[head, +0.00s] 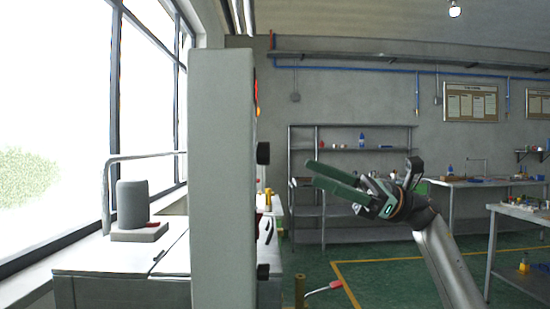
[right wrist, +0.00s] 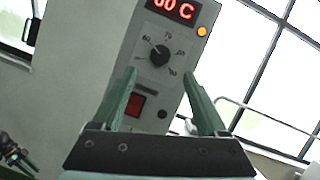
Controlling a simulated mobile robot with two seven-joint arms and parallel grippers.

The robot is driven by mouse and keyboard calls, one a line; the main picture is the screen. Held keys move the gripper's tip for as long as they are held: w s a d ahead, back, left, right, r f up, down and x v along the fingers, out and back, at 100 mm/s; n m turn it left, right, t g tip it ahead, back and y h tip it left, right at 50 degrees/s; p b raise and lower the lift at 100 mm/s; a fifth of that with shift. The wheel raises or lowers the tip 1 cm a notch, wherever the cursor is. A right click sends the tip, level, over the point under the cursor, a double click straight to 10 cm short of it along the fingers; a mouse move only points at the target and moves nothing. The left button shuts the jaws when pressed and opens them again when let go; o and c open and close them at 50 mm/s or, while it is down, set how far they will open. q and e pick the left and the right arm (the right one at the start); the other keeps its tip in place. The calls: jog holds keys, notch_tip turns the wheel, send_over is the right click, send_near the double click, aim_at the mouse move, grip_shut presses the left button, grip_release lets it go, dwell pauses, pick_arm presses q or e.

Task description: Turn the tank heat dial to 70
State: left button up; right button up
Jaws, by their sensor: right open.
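In the right wrist view the tank heat dial (right wrist: 160,55) is a black knob on a pale scale plate with printed numbers, among them 60 and 70. A red digital display (right wrist: 174,8) above it is partly cut off and seems to read 60 C. My right gripper (right wrist: 160,80) is open and points at the panel, its green fingers framing the lower part of the dial plate without touching the knob. In the head view my right gripper (head: 310,172) is right of the tall grey cabinet (head: 221,180), whose panel is edge-on; a black knob (head: 263,153) sticks out from it. My left gripper is not in view.
A red switch (right wrist: 134,104) and an orange lamp (right wrist: 202,31) sit near the dial. In the head view, a metal shelf (head: 350,127) stands at the back, and a workbench (head: 515,212) stands at the right. Green floor between is largely clear.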

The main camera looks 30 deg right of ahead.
aim_at(263, 154)
jog(key=p+x, duration=0.1)
jog(key=x, duration=0.7)
jog(key=shift+a, duration=0.2)
jog(key=shift+w, duration=0.15)
grip_shut()
